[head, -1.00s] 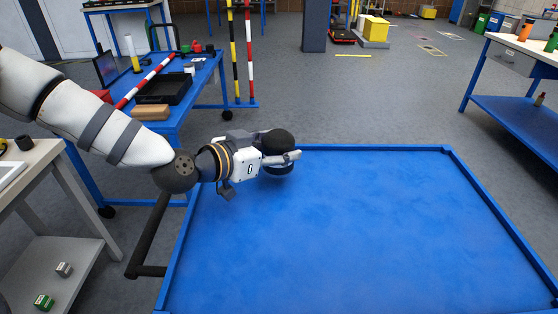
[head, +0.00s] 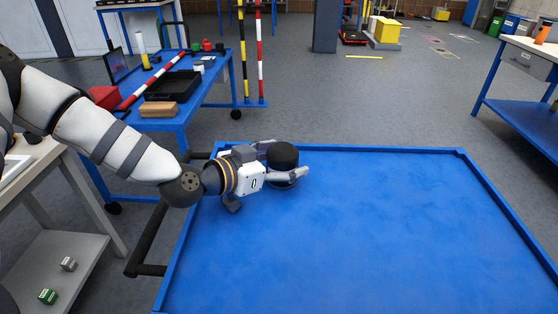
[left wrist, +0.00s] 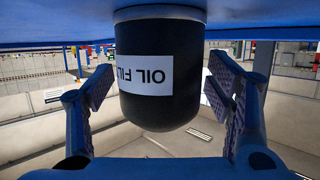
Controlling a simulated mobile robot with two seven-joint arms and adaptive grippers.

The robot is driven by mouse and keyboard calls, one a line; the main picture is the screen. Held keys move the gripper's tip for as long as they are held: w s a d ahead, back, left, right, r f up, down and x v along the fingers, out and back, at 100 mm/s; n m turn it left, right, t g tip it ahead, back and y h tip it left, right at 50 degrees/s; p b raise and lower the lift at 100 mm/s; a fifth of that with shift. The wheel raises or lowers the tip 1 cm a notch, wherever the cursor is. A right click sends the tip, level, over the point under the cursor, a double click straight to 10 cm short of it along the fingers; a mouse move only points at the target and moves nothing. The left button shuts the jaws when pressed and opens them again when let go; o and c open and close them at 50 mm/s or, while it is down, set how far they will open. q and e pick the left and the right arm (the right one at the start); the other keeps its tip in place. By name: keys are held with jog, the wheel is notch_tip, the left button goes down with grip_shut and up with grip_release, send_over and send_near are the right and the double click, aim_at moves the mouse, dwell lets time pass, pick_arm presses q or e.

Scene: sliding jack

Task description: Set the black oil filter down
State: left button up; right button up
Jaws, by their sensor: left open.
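The black oil filter (head: 283,156) stands upright near the far left corner of the blue tabletop (head: 370,230), and its base appears to rest on the surface. In the left wrist view, which is upside down, the filter (left wrist: 158,100) shows its white "OIL FIL…" label, with its base against the blue surface at the top. My left gripper (head: 288,160) is open around the filter. In the wrist view its fingers (left wrist: 160,90) stand on either side, with visible gaps between pads and filter. My right gripper is not in view.
A raised blue rim (head: 390,150) edges the tabletop, whose middle and right are clear. A blue workbench (head: 215,85) with a black tray (head: 173,85) and a cardboard-coloured box (head: 158,109) stands behind left. A grey cart (head: 62,245) is at the left.

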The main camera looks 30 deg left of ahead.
aim_at(273, 154)
pick_arm(q)
jog(key=shift+s+r, duration=0.1)
jog(key=shift+r, duration=0.3)
jog(key=p+v, duration=0.1)
jog(key=v, duration=0.2)
jog(key=r+p+v, duration=0.1)
jog(key=v, duration=0.2)
jog(key=shift+r+p, duration=0.2)
jog(key=shift+p, duration=0.1)
jog(key=s, duration=0.1)
jog(key=s+a, duration=0.1)
jog(key=s, duration=0.1)
jog(key=shift+s+a, duration=0.25)
jog(key=shift+s, duration=0.15)
jog(key=shift+s+a, duration=0.2)
jog(key=shift+s, duration=0.55)
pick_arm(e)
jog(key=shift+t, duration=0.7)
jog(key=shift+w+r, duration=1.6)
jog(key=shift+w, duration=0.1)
